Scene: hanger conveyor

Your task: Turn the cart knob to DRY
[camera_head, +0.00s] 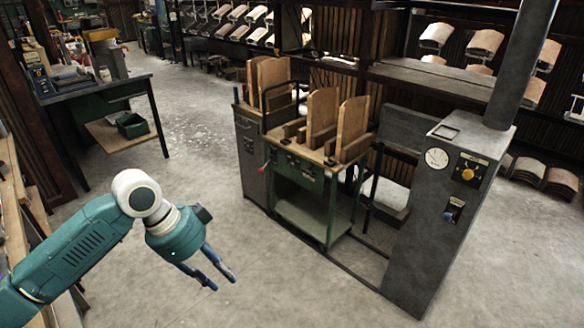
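A green cart (322,214) with wooden boards (322,112) standing on top is in the middle of the head view. Its front has a dark green panel (296,170) with small controls whose markings are too small to read. My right gripper is out of view.
The grey cabinet (425,240) has a round gauge (437,158), a switch (453,210) and a thick pipe. Another grey cabinet (251,155) stands at the cart's left. A dark workbench (95,90) is at upper left. Floor in front of the cart is clear.

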